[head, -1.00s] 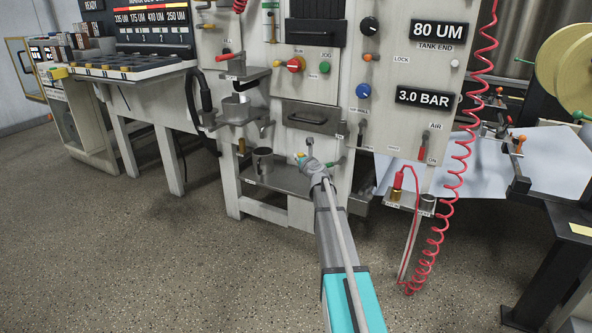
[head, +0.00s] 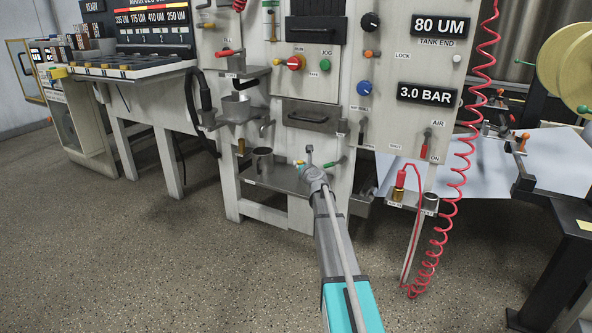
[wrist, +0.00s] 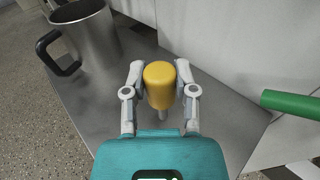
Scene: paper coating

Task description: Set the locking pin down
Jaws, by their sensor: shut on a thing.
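The locking pin shows in the wrist view as a yellow cylinder head (wrist: 159,83) with a short grey shaft below it. My gripper (wrist: 160,72) is shut on its yellow head, one finger on each side. The pin is over the grey metal shelf (wrist: 100,100); I cannot tell whether the shaft's tip touches it. In the head view my gripper (head: 304,171) is small and partly hidden by my wrist, at the right part of the low shelf (head: 282,184) on the machine's front.
A metal mug (wrist: 92,42) with a black handle stands on the shelf, left of the pin in the wrist view. A green bar (wrist: 292,105) juts in at the right. The machine panel rises behind. Bare shelf surrounds the pin. A red coiled hose (head: 462,170) hangs further right.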

